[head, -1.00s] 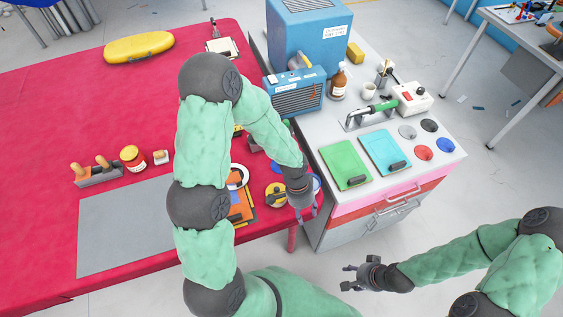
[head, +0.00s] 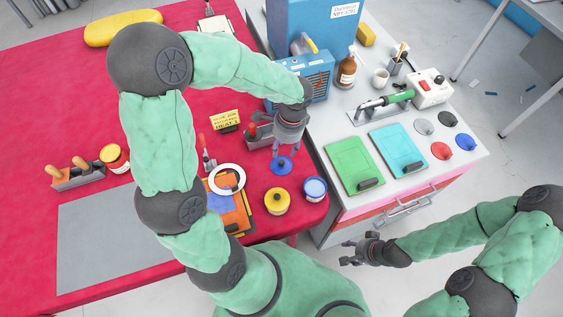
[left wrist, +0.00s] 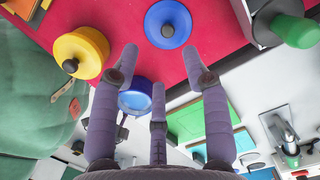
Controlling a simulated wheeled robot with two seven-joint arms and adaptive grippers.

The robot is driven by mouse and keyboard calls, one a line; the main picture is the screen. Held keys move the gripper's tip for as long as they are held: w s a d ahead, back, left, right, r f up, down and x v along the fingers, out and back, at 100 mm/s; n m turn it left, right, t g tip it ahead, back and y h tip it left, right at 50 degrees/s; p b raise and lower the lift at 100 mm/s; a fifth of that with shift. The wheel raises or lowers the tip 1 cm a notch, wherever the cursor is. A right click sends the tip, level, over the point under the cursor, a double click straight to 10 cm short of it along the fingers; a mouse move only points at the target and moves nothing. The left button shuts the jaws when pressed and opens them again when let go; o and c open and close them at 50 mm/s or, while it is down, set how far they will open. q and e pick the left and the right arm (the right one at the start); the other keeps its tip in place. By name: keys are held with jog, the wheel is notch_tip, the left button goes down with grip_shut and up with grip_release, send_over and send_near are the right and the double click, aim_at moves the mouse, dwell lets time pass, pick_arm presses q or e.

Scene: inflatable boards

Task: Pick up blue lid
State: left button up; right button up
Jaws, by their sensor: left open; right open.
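A round blue lid (head: 281,167) with a dark knob lies on the red table near its right edge. It also shows at the top of the left wrist view (left wrist: 168,22), lying flat. My left gripper (head: 285,152) is open and empty, with its fingers pointing down above the lid in the head view. In the left wrist view the lid lies beyond the open fingertips (left wrist: 160,58), and no contact shows. My right gripper (head: 350,254) is open and empty, off to the lower right, away from the tables.
A yellow-lidded tin (head: 277,201) and a blue tin (head: 315,189) stand close in front of the lid. A grey tool holder (head: 262,137) stands just behind it. Another blue disc (head: 466,142) lies on the white cabinet top.

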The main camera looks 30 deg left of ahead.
pick_arm(q)
jog(key=b, duration=0.1)
send_over(282, 161)
jog(key=f, duration=0.4)
jog(key=shift+s+d+f, duration=0.2)
jog(key=shift+s+d, duration=0.05)
jog(key=shift+s, duration=0.05)
jog(key=f, duration=0.1)
jog(key=f+b, duration=0.1)
jog(key=f, duration=0.1)
jog(key=f+b, duration=0.1)
jog(key=f, duration=0.1)
jog(key=shift+w+a, duration=0.25)
grip_shut()
